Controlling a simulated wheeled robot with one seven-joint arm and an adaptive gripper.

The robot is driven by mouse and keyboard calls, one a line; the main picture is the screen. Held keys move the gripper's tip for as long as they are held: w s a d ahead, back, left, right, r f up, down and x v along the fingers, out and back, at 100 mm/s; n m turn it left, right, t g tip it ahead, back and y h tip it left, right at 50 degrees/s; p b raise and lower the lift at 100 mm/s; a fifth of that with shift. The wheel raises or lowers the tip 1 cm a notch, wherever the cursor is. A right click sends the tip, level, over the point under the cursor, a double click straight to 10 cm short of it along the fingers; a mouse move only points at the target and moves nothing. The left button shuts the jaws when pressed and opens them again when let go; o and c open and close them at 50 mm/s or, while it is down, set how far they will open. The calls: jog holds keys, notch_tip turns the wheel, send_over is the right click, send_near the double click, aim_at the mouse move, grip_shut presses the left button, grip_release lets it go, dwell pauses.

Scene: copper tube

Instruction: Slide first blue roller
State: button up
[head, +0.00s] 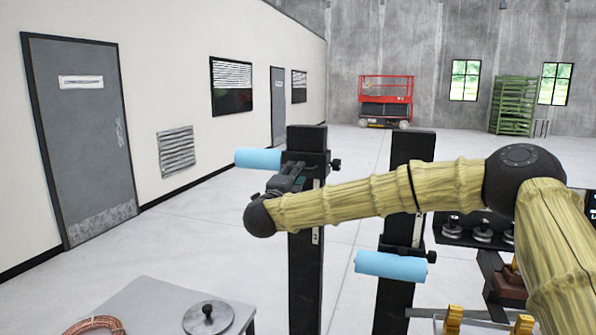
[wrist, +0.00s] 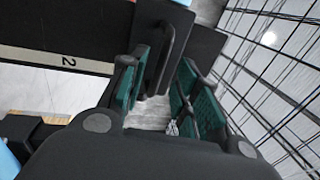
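Two blue rollers sit on black upright posts in the head view. One roller (head: 258,159) sticks out left near the top of the left post (head: 305,265). The other roller (head: 390,267) is lower, on the right post (head: 395,305). My gripper (head: 297,170) is at the left post, just below and right of the upper roller. In the wrist view its green-padded fingers (wrist: 160,90) are apart, with a black loop-shaped handle (wrist: 172,55) between them; contact is not clear. A strip marked 2 (wrist: 65,60) runs along the post. A sliver of blue (wrist: 8,162) shows at the lower left.
A grey table (head: 155,300) with a copper coil (head: 95,325) and a metal disc (head: 208,318) stands at the lower left. Weights (head: 482,232) and a dark stand are behind my arm at the right. A red lift (head: 386,98) is far back. Open floor lies between.

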jog(key=v, duration=0.8)
